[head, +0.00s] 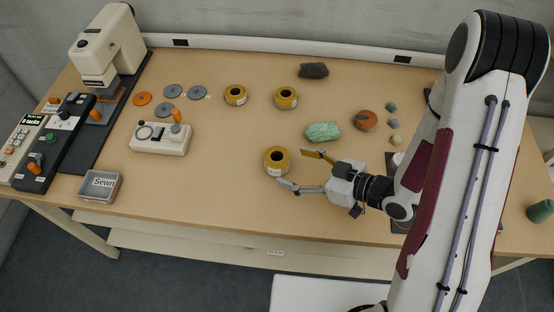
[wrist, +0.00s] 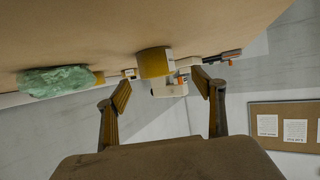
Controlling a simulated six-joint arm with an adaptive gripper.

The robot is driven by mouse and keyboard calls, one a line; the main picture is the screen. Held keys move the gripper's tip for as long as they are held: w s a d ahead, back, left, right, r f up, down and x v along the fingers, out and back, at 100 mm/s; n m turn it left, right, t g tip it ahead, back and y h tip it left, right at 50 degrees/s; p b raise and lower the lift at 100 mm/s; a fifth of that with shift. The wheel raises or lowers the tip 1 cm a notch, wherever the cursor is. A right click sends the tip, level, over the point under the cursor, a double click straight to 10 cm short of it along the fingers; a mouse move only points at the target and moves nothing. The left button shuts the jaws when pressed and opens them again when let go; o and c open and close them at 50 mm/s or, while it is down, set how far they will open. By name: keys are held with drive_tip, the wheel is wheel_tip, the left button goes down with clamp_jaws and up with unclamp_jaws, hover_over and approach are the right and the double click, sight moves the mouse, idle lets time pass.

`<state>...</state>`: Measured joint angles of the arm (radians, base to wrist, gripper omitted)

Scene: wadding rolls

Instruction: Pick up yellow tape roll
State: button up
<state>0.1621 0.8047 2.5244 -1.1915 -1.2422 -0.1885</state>
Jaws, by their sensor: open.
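Three yellow tape rolls lie on the wooden table in the head view: one at the back left (head: 235,95), one at the back middle (head: 286,97), and one nearer the front (head: 277,160). My gripper (head: 296,169) is open, with its fingers pointing left toward the front roll. One finger is behind and one in front, just to the roll's right. In the wrist view, a yellow roll (wrist: 154,62) shows beyond and between the open fingertips (wrist: 160,87). I cannot tell from these frames whether the fingers touch it. Nothing is held.
A green stone (head: 323,131), a dark stone (head: 313,70) and an orange-brown piece (head: 365,120) lie behind my gripper. The table front is clear.

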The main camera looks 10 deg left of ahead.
sight(277, 158)
drive_tip(key=shift+x, duration=0.95)
drive_tip(key=shift+w+a, duration=0.1)
drive_tip(key=shift+a, duration=0.05)
drive_tip(key=shift+w+x, duration=0.25)
drive_tip(key=shift+x, duration=2.2)
drive_tip(key=c, duration=1.2)
